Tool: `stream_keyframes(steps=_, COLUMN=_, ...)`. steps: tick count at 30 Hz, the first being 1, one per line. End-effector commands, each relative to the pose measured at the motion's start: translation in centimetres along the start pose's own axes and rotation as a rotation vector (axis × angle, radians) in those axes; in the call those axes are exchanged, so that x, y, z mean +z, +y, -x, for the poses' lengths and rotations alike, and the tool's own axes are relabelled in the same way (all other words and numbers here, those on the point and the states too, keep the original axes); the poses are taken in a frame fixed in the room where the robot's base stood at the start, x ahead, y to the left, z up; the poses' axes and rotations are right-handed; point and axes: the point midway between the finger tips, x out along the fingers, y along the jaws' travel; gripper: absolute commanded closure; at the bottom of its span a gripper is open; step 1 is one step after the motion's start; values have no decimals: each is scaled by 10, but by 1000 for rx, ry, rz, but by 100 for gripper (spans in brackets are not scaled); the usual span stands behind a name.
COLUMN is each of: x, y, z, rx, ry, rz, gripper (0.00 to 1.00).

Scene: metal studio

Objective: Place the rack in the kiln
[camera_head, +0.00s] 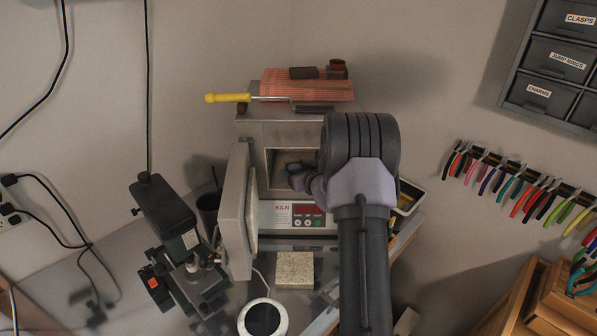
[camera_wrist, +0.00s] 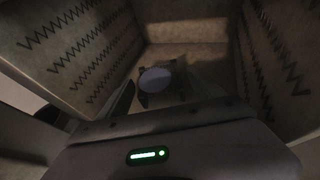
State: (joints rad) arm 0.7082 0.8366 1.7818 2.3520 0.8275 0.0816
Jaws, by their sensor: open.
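The kiln (camera_head: 285,130) stands on the bench with its door (camera_head: 235,215) swung open to the left. My gripper (camera_head: 298,176) reaches through the opening into the chamber. In the wrist view the rack (camera_wrist: 172,97) is a small dark piece inside the chamber, low and near the middle, with a round grey-blue disc (camera_wrist: 155,80) on it. It appears to stand on the chamber floor, but the light is dim. A dark finger shows left of the rack; the other finger is hard to make out. My gripper is open, close in front of the rack.
Zigzag heating elements line both chamber walls (camera_wrist: 80,45), close on either side. A pale block (camera_head: 294,270) and a round white device (camera_head: 262,318) sit before the kiln. A microscope-like device (camera_head: 175,225) stands left of the door. A yellow-handled tool (camera_head: 228,98) lies on top.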

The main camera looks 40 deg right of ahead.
Motion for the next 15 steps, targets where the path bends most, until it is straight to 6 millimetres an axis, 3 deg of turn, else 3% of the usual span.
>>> stream_keyframes(steps=5, x=5, y=-1, z=9, rx=-1, ry=0, rz=-1, gripper=24)
stream_keyframes(steps=15, x=4, y=-1, z=90, rx=-2, ry=0, rz=-1, gripper=24)
